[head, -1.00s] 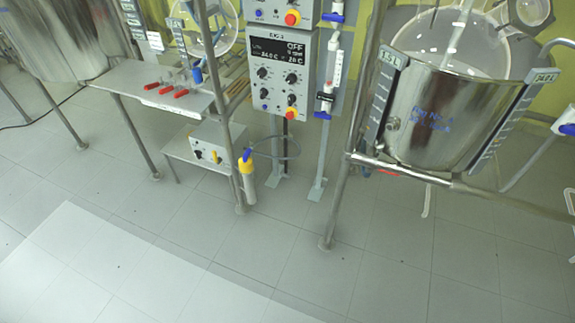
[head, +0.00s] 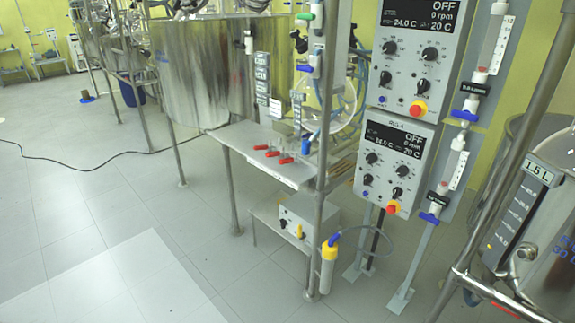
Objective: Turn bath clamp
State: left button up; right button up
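Neither of my grippers is in view. No part is clearly marked as the bath clamp, and I cannot tell which fitting it is. A steel bath vessel (head: 545,245) with a 1.5 L level scale (head: 520,208) stands at the right edge, cut off by the frame. A small round metal fitting (head: 527,252) sits low on its front, and a red-handled part (head: 505,309) lies along the frame below it. Several red handles (head: 273,154) lie on the steel shelf (head: 246,139) in the middle. A larger steel bath (head: 205,75) stands behind that shelf.
Two grey control boxes (head: 398,165) reading OFF hang right of centre. An upright steel post (head: 322,180) and a white-yellow cylinder (head: 328,265) stand before them. A pump box (head: 300,222) sits on a low shelf. A black cable crosses the floor; the tiled floor (head: 70,220) at left is clear.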

aim_at(282, 162)
jog(key=u, duration=0.85)
jog(key=i, duration=1.7)
jog(key=z, duration=0.9)
